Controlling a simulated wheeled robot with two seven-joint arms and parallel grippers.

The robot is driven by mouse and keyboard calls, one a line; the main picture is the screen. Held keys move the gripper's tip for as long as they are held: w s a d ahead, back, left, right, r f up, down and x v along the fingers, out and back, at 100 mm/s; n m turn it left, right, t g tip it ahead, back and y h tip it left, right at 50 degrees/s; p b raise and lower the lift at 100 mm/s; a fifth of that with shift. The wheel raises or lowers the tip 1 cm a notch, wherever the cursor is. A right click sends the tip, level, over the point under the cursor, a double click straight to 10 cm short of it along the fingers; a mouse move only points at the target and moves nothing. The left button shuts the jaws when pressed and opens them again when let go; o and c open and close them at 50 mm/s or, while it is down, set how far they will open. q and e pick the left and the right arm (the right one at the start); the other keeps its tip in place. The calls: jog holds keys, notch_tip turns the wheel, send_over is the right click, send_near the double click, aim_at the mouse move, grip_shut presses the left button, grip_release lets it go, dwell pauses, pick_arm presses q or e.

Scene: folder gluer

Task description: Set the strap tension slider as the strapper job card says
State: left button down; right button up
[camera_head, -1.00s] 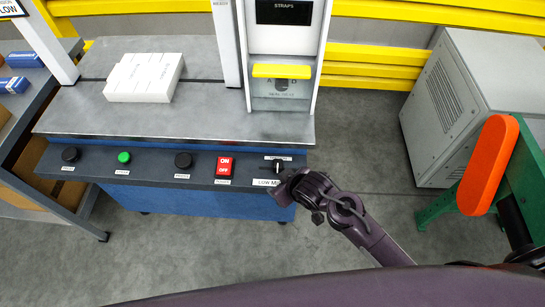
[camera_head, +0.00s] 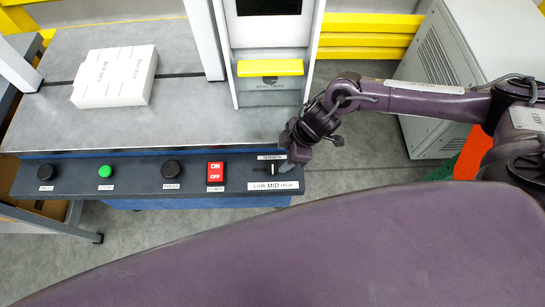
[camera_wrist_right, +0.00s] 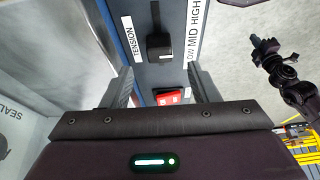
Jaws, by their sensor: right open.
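The tension slider (camera_head: 271,168) is a small dark knob at the right end of the strapper's control panel, roughly above MID on the LOW MID HIGH label (camera_head: 273,186). In the right wrist view the slider knob (camera_wrist_right: 159,45) stands ahead of my fingers. My right gripper (camera_head: 286,163) is over the panel's right end, close to the slider. Its fingers (camera_wrist_right: 165,85) are open, one on each side of the slider's line, with nothing between them. A dark jointed part at the right of the wrist view looks like my other arm; its jaws are unclear. No job card is readable.
Beside the slider are a red ON/OFF switch (camera_head: 215,172), black knobs (camera_head: 171,169) and a green button (camera_head: 105,171). A white stack (camera_head: 115,76) lies on the grey table (camera_head: 190,125). A grey cabinet (camera_head: 440,70) stands at the right. Floor in front is clear.

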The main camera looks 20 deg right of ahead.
aim_at(274, 165)
jog(key=x, duration=0.5)
jog(key=shift+w+a+f+p, duration=0.15)
jog(key=shift+f+p, duration=0.1)
jog(key=shift+p, duration=0.05)
jog(key=shift+a+f, duration=0.15)
jog(key=shift+f, duration=0.15)
pick_arm(q)
jog(key=shift+r, duration=0.4)
pick_arm(e)
jog(key=shift+a+f, duration=0.1)
jog(key=shift+f, duration=0.15)
